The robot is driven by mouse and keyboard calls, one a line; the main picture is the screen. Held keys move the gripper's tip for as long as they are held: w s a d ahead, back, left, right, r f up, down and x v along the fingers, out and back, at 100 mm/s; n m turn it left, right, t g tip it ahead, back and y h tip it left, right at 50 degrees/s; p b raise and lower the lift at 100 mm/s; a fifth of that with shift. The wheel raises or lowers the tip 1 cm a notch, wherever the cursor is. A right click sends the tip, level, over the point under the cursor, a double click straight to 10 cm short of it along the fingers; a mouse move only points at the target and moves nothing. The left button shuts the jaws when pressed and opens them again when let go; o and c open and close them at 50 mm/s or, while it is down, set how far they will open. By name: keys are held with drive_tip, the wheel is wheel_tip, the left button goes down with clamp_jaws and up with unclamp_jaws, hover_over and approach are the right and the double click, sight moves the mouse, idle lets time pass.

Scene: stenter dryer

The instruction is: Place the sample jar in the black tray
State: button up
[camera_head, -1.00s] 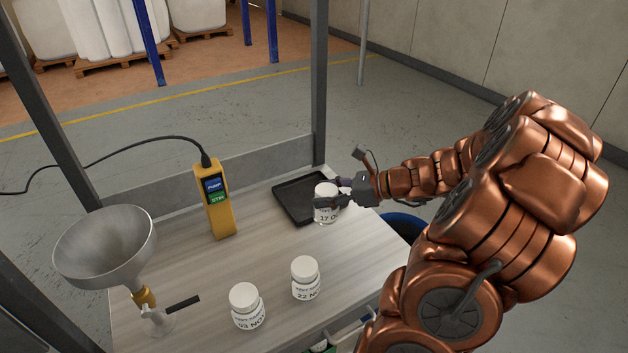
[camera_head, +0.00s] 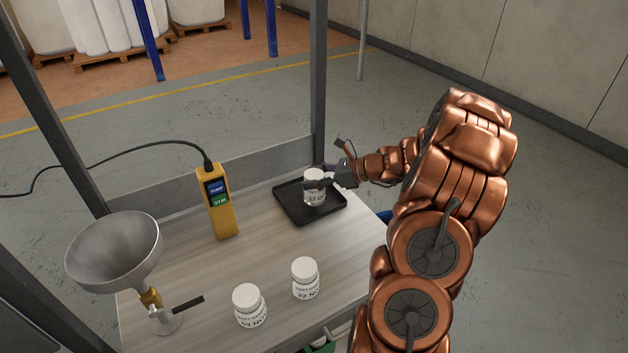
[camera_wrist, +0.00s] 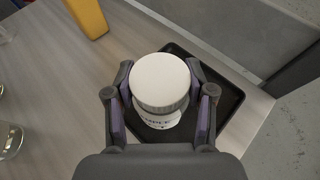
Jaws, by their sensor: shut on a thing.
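My gripper (camera_head: 322,184) is shut on a white sample jar (camera_head: 314,193) with a white lid. The jar is upright and over the black tray (camera_head: 283,203), near its middle. I cannot tell whether its base touches the tray floor. In the wrist view the jar (camera_wrist: 160,85) sits between both fingers of my gripper (camera_wrist: 161,108), with the tray (camera_wrist: 228,97) below and around it. Two more white labelled jars stand on the table: one at the front (camera_head: 249,305) and one to its right (camera_head: 305,278).
A yellow pump controller (camera_head: 217,203) with a black cable stands left of the tray. A metal funnel (camera_head: 115,250) is on a stand at the left. Dark posts (camera_head: 318,80) and a low grey panel (camera_head: 250,166) border the table (camera_head: 200,270). The middle of the table is clear.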

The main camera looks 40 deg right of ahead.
drive_tip(key=shift+f, duration=0.9)
drive_tip(key=o, duration=1.4)
drive_tip(key=shift+f, duration=0.1)
